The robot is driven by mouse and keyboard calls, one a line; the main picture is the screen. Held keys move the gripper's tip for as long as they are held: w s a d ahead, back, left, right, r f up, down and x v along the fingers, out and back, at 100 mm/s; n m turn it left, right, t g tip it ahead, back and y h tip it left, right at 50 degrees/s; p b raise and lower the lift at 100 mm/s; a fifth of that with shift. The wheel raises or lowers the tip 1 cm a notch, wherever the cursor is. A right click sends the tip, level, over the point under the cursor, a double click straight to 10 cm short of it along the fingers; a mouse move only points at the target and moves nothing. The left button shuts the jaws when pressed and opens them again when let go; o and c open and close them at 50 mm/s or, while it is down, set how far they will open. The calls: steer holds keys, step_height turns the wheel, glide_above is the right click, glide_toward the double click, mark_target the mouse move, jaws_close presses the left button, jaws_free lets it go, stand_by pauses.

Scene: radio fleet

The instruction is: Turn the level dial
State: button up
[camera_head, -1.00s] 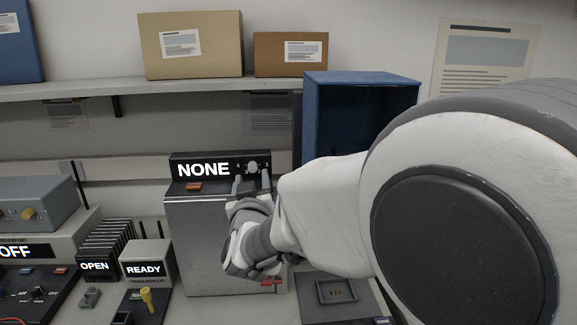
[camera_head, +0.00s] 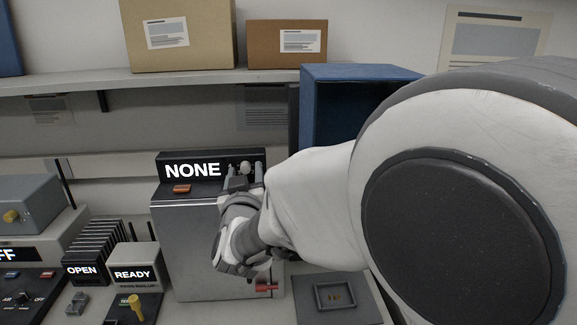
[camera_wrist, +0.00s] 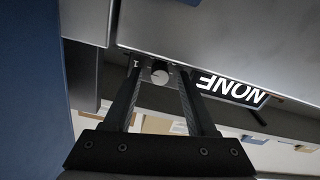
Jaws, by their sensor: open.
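A small pale round knob (camera_head: 244,168), which looks like the level dial, sits on the black panel of a grey metal unit (camera_head: 190,250). The panel's display (camera_head: 192,170) reads NONE. My gripper (camera_head: 244,173) is open, with one finger on each side of the knob. In the wrist view the knob (camera_wrist: 160,76) lies between the fingertips of my gripper (camera_wrist: 160,72), with a visible gap at least on the right side. Whether a finger touches it is unclear. The knob's pointer or scale is not readable.
An orange-brown button (camera_head: 182,189) lies left below the display, and a red lever (camera_head: 267,288) is low on the unit. A blue open box (camera_head: 345,72) stands close on the right. The READY box (camera_head: 133,262) and a grey tray (camera_head: 335,297) flank the unit.

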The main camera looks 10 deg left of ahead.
jaws_close()
steer(key=shift+m+b, duration=0.3)
steer(key=shift+b, duration=0.05)
steer(key=shift+f+m+b, duration=0.1)
steer(key=shift+m+b, duration=0.4)
steer(key=shift+b, duration=0.2)
steer(key=m+b, duration=0.3)
steer(key=shift+f, duration=0.1)
steer(key=m+b, duration=0.4)
steer(key=m, duration=0.1)
steer(key=shift+b, duration=0.4)
steer(key=shift+r+m+b, duration=0.2)
steer(key=shift+m+b, duration=0.45)
steer(key=shift+m, duration=0.35)
